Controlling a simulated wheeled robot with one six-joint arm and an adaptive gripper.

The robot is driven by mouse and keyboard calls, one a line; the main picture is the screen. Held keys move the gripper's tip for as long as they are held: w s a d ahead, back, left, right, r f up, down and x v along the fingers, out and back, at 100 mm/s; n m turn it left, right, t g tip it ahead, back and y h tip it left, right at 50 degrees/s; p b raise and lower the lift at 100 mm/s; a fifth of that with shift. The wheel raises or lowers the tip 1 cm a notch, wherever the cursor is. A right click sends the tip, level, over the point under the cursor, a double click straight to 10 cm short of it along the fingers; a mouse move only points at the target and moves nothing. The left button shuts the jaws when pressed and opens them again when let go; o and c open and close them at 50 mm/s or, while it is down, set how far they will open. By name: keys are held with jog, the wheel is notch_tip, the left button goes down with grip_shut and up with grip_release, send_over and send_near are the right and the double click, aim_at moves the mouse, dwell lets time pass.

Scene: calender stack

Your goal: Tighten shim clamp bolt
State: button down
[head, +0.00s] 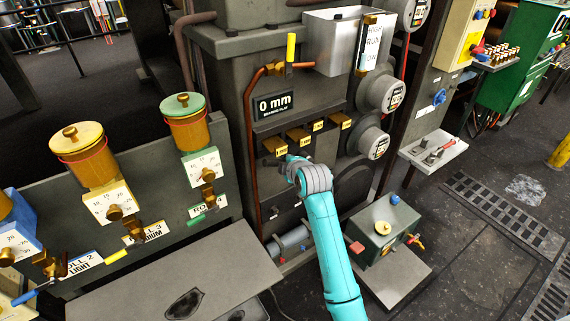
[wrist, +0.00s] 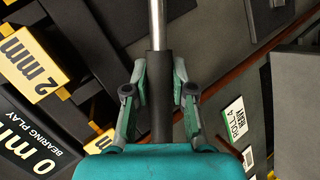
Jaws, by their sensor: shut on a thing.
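In the wrist view my gripper (wrist: 159,72) is shut on the black grip of a tool (wrist: 161,105). A bare metal shaft runs from the grip up past the top edge, so the tool's far end is out of view. In the head view my arm's grey wrist is in front of the dark machine, just below the row of yellow-fronted shims (head: 299,136), and it hides the gripper and tool. A shim marked 2 mm (wrist: 33,65) shows at the left of the wrist view. I cannot pick out the clamp bolt in either view.
A "0 mm bearing play" display (head: 273,105) sits above the shims. Round gauges (head: 381,94) are to the right. A grey-green box (head: 384,230) with a blue knob stands at lower right. A copper pipe (head: 249,150) runs down the machine.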

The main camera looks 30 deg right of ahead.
jog(key=shift+d+r+y, duration=0.25)
jog(key=shift+r+y, duration=0.05)
jog(key=shift+r, duration=0.1)
jog(key=shift+a+f, duration=0.1)
jog(key=shift+a+f+n+h, duration=0.35)
jog(key=shift+f+h, duration=0.25)
jog(key=shift+f, duration=0.15)
jog(key=shift+s, duration=1.15)
dwell(2.5)
jog(key=shift+s, duration=1.45)
